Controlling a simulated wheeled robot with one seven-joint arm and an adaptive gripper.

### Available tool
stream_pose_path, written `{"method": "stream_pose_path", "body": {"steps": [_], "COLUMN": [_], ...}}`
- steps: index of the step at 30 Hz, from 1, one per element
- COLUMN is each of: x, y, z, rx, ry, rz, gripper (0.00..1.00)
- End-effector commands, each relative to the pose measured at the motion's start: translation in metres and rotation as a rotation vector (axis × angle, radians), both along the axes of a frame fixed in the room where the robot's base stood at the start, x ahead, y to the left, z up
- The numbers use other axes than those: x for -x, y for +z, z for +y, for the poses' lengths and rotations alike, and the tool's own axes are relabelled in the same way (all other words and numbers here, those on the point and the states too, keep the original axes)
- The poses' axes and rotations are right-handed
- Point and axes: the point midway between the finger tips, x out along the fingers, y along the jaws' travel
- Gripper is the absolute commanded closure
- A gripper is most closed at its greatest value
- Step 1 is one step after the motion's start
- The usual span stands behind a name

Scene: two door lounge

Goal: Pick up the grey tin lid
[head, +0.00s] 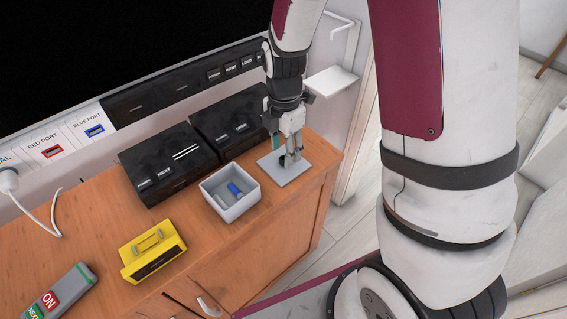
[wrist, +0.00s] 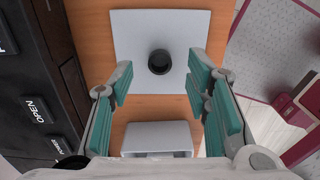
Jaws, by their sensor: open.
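The grey tin lid (wrist: 185,30) is a flat square plate with a round black knob (wrist: 159,62) at its middle. It lies on the wooden cabinet top near the right end, and in the head view the lid (head: 297,172) is partly hidden by my gripper (head: 290,158). In the wrist view my gripper (wrist: 164,95) is open, with its teal finger pads to the left and right of the knob and apart from it. Nothing is held. The open grey tin (head: 211,201) stands to the left of the lid, with a blue item (head: 235,189) and a grey item inside.
Black boxes (head: 168,160) stand behind the tin, along the wall panel. A yellow device (head: 152,250) and a grey box with ON and NEXT labels (head: 62,295) sit further left. The wooden top (head: 105,225) has free room between them. A white shelf (head: 331,81) juts from the wall.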

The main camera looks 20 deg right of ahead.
Motion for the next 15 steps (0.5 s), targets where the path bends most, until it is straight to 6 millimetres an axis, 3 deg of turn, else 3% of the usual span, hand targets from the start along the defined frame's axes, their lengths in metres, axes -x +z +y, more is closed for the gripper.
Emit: {"method": "stream_pose_path", "body": {"steps": [5,13,14,15], "x": [0.0,0.0,0.0,0.0], "y": [-0.022,-0.025,-0.025,-0.025], "z": [0.001,0.001,0.001,0.001], "rx": [0.0,0.0,0.0,0.0], "ry": [0.0,0.0,0.0,0.0], "rz": [0.001,-0.001,-0.001,-0.001], "gripper": [0.56,0.56,0.58,0.67]}}
